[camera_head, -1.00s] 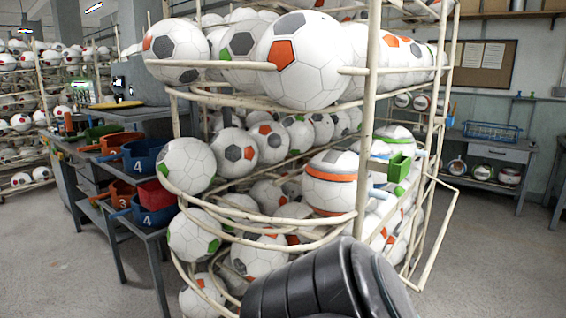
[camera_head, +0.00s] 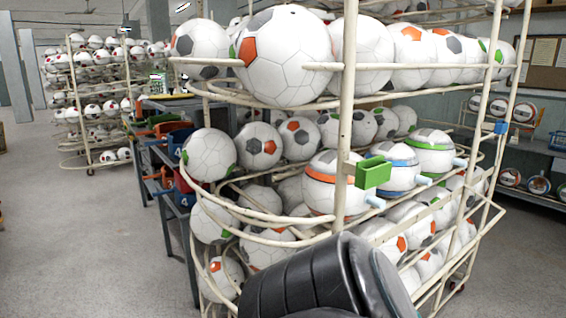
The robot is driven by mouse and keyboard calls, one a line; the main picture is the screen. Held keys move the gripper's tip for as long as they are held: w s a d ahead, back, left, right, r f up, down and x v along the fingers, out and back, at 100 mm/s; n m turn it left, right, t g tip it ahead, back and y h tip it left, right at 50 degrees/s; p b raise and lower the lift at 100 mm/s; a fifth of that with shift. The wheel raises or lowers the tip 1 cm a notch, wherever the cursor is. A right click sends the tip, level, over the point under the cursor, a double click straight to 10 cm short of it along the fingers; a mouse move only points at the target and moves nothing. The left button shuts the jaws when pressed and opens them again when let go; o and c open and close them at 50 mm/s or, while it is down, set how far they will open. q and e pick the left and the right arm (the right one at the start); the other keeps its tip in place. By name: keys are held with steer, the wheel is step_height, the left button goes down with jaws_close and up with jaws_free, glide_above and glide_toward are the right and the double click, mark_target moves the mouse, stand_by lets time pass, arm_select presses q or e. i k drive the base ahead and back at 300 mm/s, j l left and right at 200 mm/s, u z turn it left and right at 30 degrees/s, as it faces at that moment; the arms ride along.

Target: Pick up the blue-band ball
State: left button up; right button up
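The blue-band ball (camera_head: 391,157) sits on the rack's middle level, a white ball with grey patches and a blue stripe. It lies between the orange-band ball (camera_head: 322,187) on its left and the green-band ball (camera_head: 432,160) on its right. A green block (camera_head: 372,173) on the rack covers part of its left side. Neither gripper is in view. A black rounded arm part of mine fills the bottom middle, in front of the rack.
The cream tube rack (camera_head: 346,95) is full of footballs on several levels, and its upright and rails stand before the banded balls. A grey bench with blue bins (camera_head: 172,143) is behind left. Open floor (camera_head: 60,240) lies left and right.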

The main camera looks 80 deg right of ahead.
mark_target(406, 169)
steer(key=k+l+z, duration=0.3)
steer(key=z, duration=0.15)
steer(key=k+l+z, duration=0.65)
steer(key=l+z, duration=0.3)
steer(key=l, duration=0.05)
